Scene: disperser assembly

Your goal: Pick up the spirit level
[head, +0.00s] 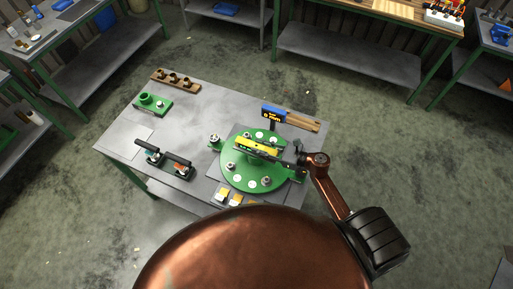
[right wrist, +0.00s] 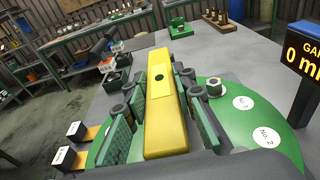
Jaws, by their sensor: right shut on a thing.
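The spirit level (head: 257,146) is a yellow bar with a bright vial, above the round green disc (head: 238,179) on the grey table. My right gripper (head: 272,150) comes in from the right and is shut on it. In the right wrist view the yellow level (right wrist: 165,105) lies lengthwise between the two green-padded fingers (right wrist: 158,108), one pad on each side. I cannot tell whether the level still touches the disc. The disc carries white numbered spots and several bolts, such as one with a nut (right wrist: 214,87). My left gripper is not in view.
A blue gauge display (head: 273,112) stands behind the disc. A green fixture (head: 152,104) and a wooden block with several pegs (head: 175,80) are at the back left.

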